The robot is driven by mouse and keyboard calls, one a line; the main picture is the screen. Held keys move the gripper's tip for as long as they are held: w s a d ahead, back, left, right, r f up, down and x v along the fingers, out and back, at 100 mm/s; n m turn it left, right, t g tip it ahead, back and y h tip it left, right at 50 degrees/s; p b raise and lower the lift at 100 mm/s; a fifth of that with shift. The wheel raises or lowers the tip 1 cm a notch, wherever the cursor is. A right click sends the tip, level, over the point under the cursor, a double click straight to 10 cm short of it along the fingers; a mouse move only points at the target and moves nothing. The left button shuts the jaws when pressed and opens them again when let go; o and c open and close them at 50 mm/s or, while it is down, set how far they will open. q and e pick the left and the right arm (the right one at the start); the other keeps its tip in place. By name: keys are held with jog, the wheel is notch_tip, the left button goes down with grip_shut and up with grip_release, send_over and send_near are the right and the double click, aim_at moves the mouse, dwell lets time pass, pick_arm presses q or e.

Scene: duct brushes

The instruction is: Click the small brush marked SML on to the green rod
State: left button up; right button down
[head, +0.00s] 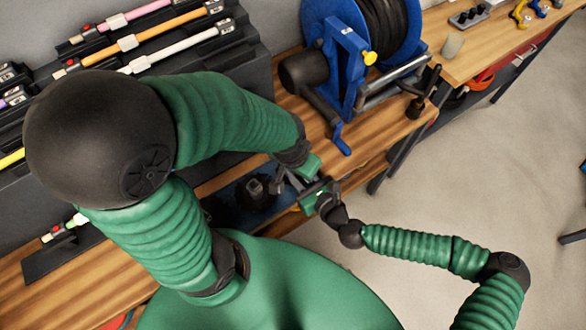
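A short piece of a green rod (76,220) shows at the left on a dark rack, with a red end and a white label; my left arm covers the rest of it. A dark, round, brush-like thing with a grey fitting (255,188) sits on a blue surface beside my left gripper; no SML mark can be read. My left gripper (291,184) and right gripper (322,190) are close together over the bench's front edge. They overlap in view, so their fingertips and anything between them are unclear.
Pink, orange, white and yellow rods (160,30) lie on the dark stepped rack (245,70) at upper left. A blue reel (345,55) with black hose and a crank stands on the wooden bench (310,115). Another bench (480,50) is at upper right. Open floor (470,170) lies right.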

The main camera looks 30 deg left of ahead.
aim_at(297, 177)
jog(key=shift+w+a+r+p, duration=0.1)
jog(key=shift+a+r+p, duration=0.05)
jog(key=shift+r+p, duration=1.25)
notch_tip(297, 177, up, 3)
jog(key=shift+r+p, duration=0.1)
jog(key=shift+p, duration=0.9)
